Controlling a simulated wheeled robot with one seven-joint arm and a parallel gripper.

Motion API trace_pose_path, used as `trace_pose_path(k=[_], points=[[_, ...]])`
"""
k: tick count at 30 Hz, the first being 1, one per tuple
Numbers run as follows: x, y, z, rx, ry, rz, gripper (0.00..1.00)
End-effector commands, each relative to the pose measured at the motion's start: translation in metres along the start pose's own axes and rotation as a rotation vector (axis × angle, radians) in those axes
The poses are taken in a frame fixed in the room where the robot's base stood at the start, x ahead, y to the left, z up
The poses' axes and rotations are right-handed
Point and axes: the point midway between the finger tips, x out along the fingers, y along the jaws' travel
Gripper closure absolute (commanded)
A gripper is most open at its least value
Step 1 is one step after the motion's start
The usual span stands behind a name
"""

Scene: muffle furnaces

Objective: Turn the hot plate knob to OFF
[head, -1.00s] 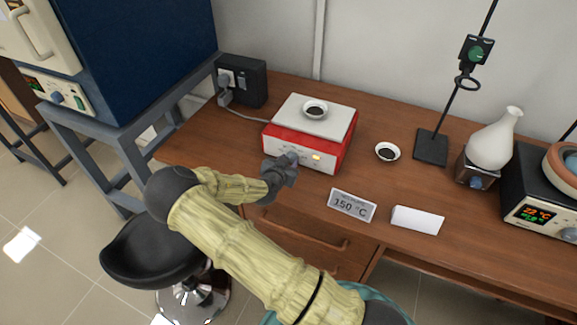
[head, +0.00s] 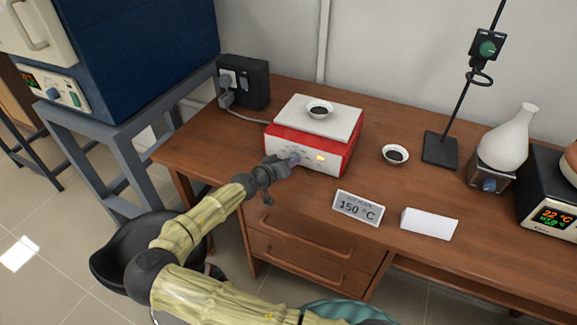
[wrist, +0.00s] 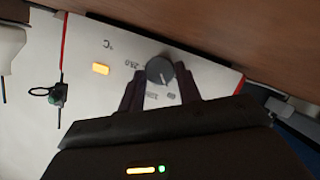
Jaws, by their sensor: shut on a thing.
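The hot plate (head: 345,122) stands on the desk, with a red body, a pale top and a white front panel. Its round grey knob (wrist: 160,72) has a pale pointer line and printed marks around it. Part of the knob (head: 295,158) also shows in the head view, mostly hidden by my fingers. My gripper (head: 286,163) is at the front panel. In the wrist view my gripper (wrist: 160,84) has a dark finger on each side of the knob and is shut on it. An amber light (wrist: 100,69) glows on the panel.
A dish with dark contents (head: 319,109) sits on the hot plate. Another dish (head: 395,154) is to its right. A 150 °C sign (head: 358,208) and a white folded card (head: 430,223) stand near the front edge. A black stool (head: 120,255) is below left.

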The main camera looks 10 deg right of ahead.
Motion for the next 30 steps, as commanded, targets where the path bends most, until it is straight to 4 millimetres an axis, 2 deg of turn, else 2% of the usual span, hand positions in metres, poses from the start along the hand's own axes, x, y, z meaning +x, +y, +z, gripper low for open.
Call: trace_pose_path(k=[12, 13, 15, 16, 25, 30], points=[[-0.001, -0.001, 0.000, -0.009, 0.001, 0.000, 0.89], [-0.001, -0.001, 0.000, -0.009, 0.001, 0.000, 0.60], [0.000, -0.001, 0.000, -0.009, 0.001, 0.001, 0.47], [0.000, -0.001, 0.000, -0.009, 0.001, 0.001, 0.44], [-0.001, -0.001, 0.000, -0.008, 0.001, 0.002, 0.44], [-0.015, -0.002, -0.001, -0.010, 0.003, 0.000, 0.44]])
